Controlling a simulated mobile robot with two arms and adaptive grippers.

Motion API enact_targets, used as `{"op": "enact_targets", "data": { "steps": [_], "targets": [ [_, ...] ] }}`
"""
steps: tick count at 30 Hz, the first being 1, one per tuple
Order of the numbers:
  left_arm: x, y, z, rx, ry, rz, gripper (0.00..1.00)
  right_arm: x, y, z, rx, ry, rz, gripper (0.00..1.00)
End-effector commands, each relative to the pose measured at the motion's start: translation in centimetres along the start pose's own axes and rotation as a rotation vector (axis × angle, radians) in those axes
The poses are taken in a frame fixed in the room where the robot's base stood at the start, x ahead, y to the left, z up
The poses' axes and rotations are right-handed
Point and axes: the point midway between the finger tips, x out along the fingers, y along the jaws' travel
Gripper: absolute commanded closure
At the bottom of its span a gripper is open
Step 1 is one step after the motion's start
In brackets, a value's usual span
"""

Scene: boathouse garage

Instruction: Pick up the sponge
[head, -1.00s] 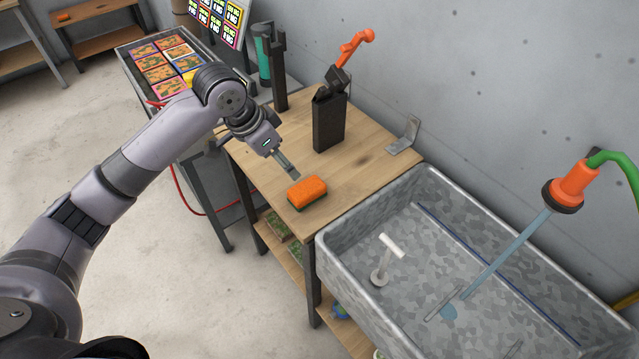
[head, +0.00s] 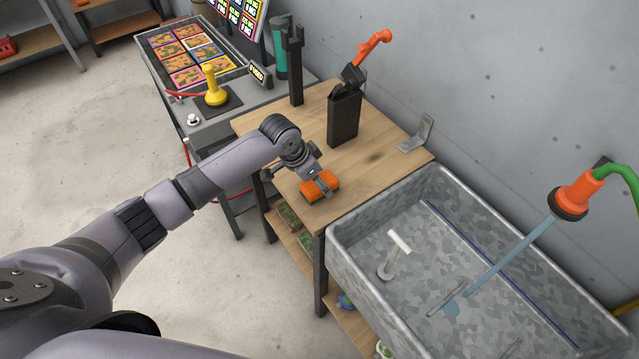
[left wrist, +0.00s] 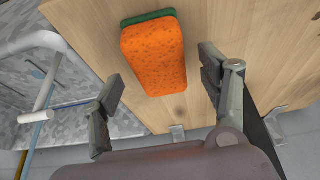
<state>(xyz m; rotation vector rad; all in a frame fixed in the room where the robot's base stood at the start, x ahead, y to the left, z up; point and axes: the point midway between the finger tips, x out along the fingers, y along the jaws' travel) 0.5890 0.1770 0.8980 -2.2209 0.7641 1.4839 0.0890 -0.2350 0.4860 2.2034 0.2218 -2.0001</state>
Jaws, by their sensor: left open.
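The sponge (head: 310,192) is orange with a green underside. It lies on the wooden bench top (head: 385,154) near the front corner beside the sink. My left gripper (head: 322,187) is over the sponge in the head view and partly covers it. In the left wrist view the gripper (left wrist: 160,95) is open, with one finger on each side of the sponge (left wrist: 153,55). Gaps show between the fingers and the sponge there, and nothing is held. My right gripper is not in view.
A stone-patterned sink (head: 345,262) with a running tap (head: 575,195) adjoins the bench. A black holder (head: 343,118) with an orange-handled tool stands behind the sponge. A console with a yellow joystick (head: 214,88) stands to the left. A metal bracket (head: 418,136) sits by the wall.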

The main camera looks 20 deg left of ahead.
Motion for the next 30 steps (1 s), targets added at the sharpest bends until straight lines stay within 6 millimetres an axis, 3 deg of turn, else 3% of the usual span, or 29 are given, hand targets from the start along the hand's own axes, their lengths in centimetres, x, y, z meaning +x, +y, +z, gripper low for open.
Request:
{"op": "enact_targets", "data": {
  "steps": [7,30],
  "targets": [
    [2.3,0.0,0.0,0.0,0.0,0.0,0.31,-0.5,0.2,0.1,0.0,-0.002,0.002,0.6],
    [2.8,0.0,0.2,0.0,0.0,0.0,0.31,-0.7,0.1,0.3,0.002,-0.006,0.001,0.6]
  ]
}}
